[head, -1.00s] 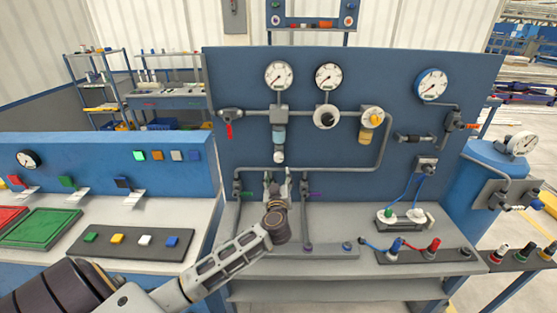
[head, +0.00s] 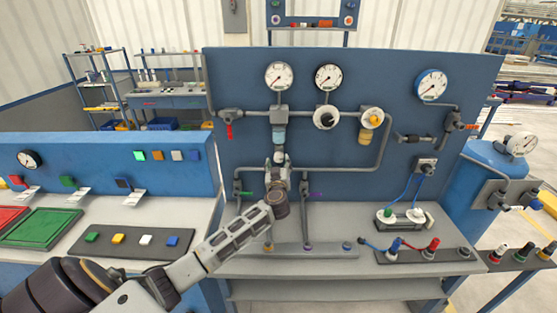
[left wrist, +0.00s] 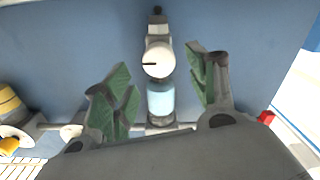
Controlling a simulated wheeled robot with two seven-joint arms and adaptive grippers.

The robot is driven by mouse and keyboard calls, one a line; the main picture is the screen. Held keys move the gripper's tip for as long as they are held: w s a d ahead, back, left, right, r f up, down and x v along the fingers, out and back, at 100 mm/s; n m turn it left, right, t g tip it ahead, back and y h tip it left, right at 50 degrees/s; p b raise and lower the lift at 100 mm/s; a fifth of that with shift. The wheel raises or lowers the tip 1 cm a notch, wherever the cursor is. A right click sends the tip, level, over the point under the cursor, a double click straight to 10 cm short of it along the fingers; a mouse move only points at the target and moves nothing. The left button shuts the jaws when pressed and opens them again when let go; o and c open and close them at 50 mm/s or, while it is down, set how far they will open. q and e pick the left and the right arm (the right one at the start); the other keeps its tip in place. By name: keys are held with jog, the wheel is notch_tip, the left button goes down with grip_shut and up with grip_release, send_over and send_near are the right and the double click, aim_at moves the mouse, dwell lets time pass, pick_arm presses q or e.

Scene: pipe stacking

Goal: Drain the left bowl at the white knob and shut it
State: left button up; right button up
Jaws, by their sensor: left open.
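The left bowl (head: 279,135) is a pale blue cylinder under a grey fitting on the blue panel. Its white knob (head: 281,157) sits at the bottom. In the left wrist view, the knob (left wrist: 158,60) and the blue bowl (left wrist: 160,97) show upside down, between the fingers. My left gripper (head: 277,164) is open just below the bowl. In the left wrist view its green-padded fingers (left wrist: 162,82) stand apart, one on each side of the knob, with gaps to it. Whether liquid is in the bowl cannot be told.
Gauges (head: 279,76) hang above the bowl. A red-handled valve (head: 228,130) is to its left. A regulator with a black knob (head: 326,118) and a yellow bowl (head: 365,137) are to its right. Pipes run beneath.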

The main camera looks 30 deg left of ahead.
aim_at(278, 159)
pick_arm(q)
jog(key=shift+x, duration=2)
jog(key=shift+c, duration=0.2)
jog(key=c, duration=1)
